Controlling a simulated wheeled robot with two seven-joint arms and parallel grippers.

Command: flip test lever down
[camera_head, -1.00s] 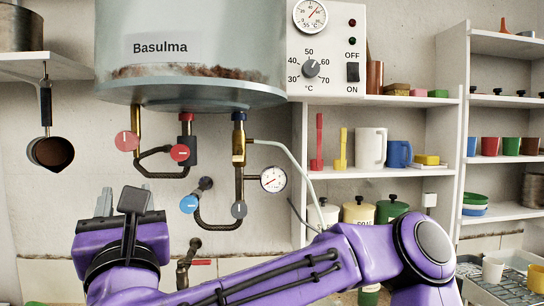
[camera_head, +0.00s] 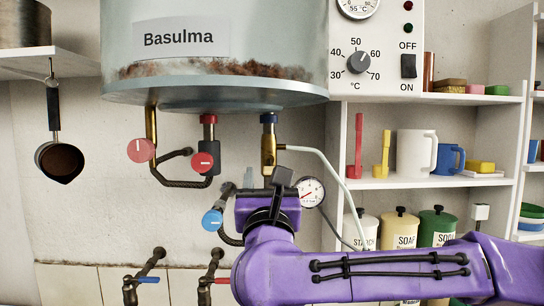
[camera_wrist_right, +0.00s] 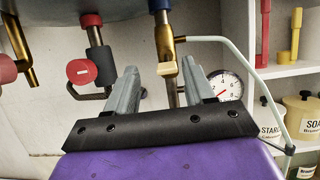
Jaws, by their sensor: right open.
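The brass valve (camera_head: 268,152) hangs below the blue-collared pipe under the boiler. A small brass tab, which looks like the test lever (camera_wrist_right: 167,69), sticks out at its lower end in the right wrist view; in the head view that part is close to my gripper and hard to make out. My right gripper (camera_head: 258,182) is just below the valve, partly hidden by its own wrist. In the wrist view its fingers (camera_wrist_right: 161,82) are spread and empty, with the valve's pipe seen between them. I cannot tell whether they touch it. My left gripper is not in view.
A pressure gauge (camera_head: 310,192) is close right of my gripper. A blue knob (camera_head: 212,220) is at its lower left, and red knobs (camera_head: 141,150) are on the left pipes. The boiler (camera_head: 210,60) is above. Shelves (camera_head: 430,183) stand at the right.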

